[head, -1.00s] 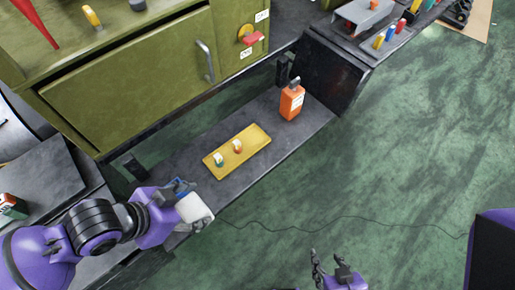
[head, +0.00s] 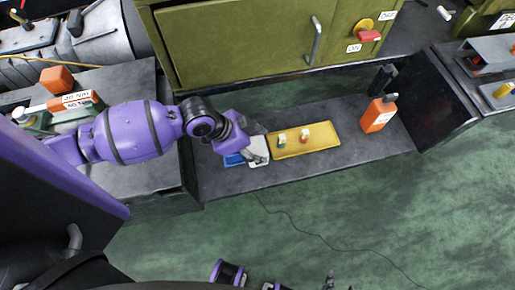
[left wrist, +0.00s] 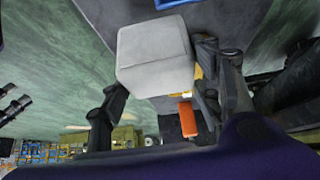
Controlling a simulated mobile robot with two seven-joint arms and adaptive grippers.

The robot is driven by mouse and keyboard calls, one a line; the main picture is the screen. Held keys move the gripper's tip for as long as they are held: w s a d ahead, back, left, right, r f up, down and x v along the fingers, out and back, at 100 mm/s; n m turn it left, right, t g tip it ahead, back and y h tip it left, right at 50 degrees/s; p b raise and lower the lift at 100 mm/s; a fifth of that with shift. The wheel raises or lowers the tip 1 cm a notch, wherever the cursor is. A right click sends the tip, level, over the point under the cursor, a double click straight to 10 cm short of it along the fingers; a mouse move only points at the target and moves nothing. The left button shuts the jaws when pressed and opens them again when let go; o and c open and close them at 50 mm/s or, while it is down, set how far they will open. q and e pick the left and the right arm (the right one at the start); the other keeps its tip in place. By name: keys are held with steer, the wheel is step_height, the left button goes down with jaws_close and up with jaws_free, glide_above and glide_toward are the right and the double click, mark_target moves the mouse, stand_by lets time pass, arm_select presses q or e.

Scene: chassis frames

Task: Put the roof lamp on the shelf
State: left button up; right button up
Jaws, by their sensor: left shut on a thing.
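The roof lamp, a pale grey-white block (head: 259,150), is held in my left gripper (head: 246,146), which is shut on it. In the left wrist view the lamp (left wrist: 155,55) sits between the two dark fingers. The shelf (head: 345,160) is the low dark-grey board under the green cabinet. The lamp is over its left part, beside the yellow tray. I cannot tell whether the lamp touches the shelf. My right gripper (head: 328,281) is only partly in view at the bottom edge, away from the shelf; its opening is unclear.
The yellow tray (head: 322,149) holds two small coloured pieces. A blue item (head: 234,160) lies beside the lamp. An orange bottle (head: 378,115) stands toward the shelf's right end. The shelf front between tray and bottle is clear. A thin cable (head: 300,221) crosses the green floor.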

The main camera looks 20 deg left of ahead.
mark_target(258, 149)
arm_select(q)
steer(key=shift+w+f, duration=0.4)
steer(key=shift+f, duration=0.05)
steer(key=shift+w+f, duration=0.15)
steer(key=shift+f, duration=1.45)
steer(key=shift+f+b, duration=0.15)
steer(key=shift+b, duration=0.15)
steer(key=o, duration=1.5)
steer(key=shift+a, duration=0.1)
steer(key=shift+c, duration=0.2)
